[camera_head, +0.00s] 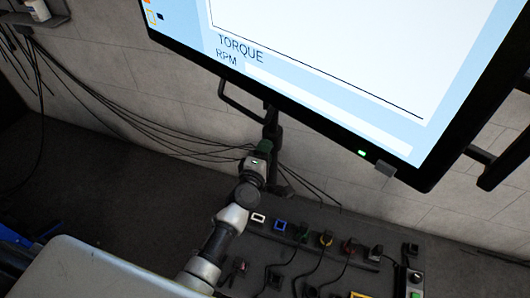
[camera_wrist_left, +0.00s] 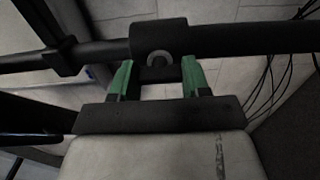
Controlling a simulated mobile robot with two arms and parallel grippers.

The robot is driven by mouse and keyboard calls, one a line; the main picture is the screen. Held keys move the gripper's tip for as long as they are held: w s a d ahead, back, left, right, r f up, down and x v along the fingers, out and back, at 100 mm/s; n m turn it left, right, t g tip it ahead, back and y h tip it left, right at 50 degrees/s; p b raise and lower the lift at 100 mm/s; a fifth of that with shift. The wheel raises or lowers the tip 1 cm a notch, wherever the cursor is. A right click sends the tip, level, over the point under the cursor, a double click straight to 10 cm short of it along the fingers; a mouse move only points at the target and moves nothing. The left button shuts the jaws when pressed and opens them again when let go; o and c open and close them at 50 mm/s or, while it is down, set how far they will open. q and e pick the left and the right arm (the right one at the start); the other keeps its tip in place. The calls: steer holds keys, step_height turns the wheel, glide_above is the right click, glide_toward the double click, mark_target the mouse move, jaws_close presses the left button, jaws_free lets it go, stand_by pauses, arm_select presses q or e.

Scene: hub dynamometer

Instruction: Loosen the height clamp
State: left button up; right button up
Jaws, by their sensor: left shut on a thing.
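The height clamp (camera_wrist_left: 158,36) is a dark block around a dark pole in the left wrist view, with a grey ring on its underside. In the head view the clamp (camera_head: 271,128) shows as a dark part on the stand below the monitor. My left gripper (camera_wrist_left: 158,78) has green fingers on either side of a small dark piece just below the ring, and is shut on it. In the head view the left gripper (camera_head: 265,146) reaches up to the stand, and its fingertips are partly hidden. My right gripper is in neither view.
A large monitor (camera_head: 340,70) reading TORQUE and RPM hangs just above my left gripper. A dark handle bar (camera_head: 238,106) is beside the stand. Cables (camera_head: 120,112) run along the wall. A dark panel (camera_head: 330,265) with sockets and plugs lies below right.

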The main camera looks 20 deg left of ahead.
arm_select(q)
steer(key=o, duration=0.9)
steer(key=s, duration=1.1)
steer(key=shift+a, duration=0.2)
steer(key=shift+f, duration=0.1)
